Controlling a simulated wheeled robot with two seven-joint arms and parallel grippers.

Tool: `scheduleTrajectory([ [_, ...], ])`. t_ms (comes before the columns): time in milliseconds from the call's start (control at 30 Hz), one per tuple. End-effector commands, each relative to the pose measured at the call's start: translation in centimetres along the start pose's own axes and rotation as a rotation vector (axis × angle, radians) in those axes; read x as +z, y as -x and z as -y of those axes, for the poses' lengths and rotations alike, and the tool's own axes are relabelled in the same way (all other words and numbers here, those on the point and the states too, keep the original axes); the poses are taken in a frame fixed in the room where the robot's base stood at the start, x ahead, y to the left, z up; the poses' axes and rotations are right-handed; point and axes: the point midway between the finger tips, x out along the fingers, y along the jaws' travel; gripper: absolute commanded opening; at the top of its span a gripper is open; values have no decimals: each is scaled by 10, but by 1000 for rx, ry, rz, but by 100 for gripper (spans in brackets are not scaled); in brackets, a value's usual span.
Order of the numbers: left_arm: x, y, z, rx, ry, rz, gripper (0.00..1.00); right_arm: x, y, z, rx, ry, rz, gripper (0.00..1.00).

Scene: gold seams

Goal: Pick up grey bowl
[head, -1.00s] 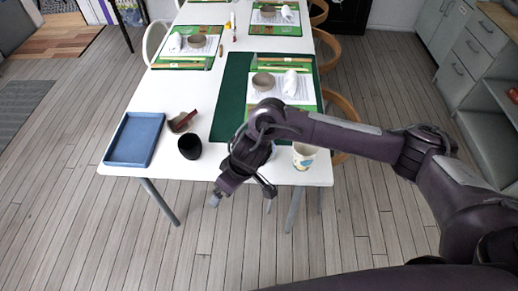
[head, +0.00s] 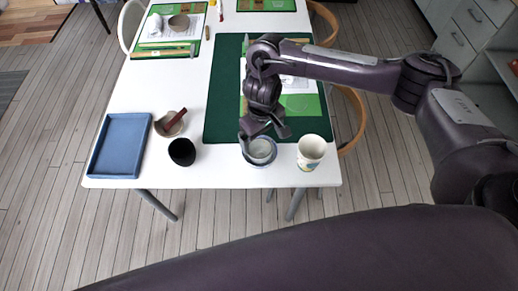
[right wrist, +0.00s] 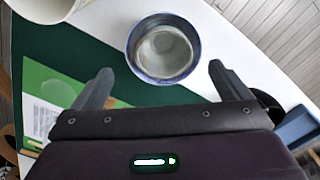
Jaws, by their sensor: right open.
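A round bowl (head: 260,151) with a blue outer rim and a grey inside stands on the white table near its front edge. In the right wrist view the bowl (right wrist: 163,48) lies ahead of and between the fingers; I cannot tell whether the grey part is a second bowl nested in a blue one. My right gripper (head: 264,131) is open and empty, just above and behind the bowl in the head view. Its two fingers (right wrist: 160,76) are spread wider than the bowl in the right wrist view. My left gripper is not in view.
A patterned cup (head: 311,152) stands right of the bowl. A black cup (head: 182,152), a small bowl (head: 163,127) with a reddish stick and a blue tray (head: 95,163) stand to the left. A dark green mat (head: 222,110) lies behind. Table between black cup and bowl is clear.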

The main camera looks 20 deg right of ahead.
Motion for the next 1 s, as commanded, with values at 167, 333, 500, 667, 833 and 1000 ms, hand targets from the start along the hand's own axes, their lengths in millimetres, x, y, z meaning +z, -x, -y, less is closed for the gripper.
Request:
scheduleTrajectory([
  [167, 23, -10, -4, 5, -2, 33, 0, -1, -29, 5, -4, 0, 3, 97],
  [333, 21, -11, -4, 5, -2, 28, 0, -2, -47, 5, -1, 0, 1, 97],
  [500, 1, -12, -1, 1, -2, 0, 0, -3, -52, 5, 0, 2, -1, 97],
  [667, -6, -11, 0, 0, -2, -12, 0, -3, -52, 5, 0, 2, -1, 94],
  [833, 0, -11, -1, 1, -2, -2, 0, -3, -52, 5, 0, 2, -1, 72],
  [1000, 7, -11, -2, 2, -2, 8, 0, -3, -52, 5, 0, 1, -2, 50],
])
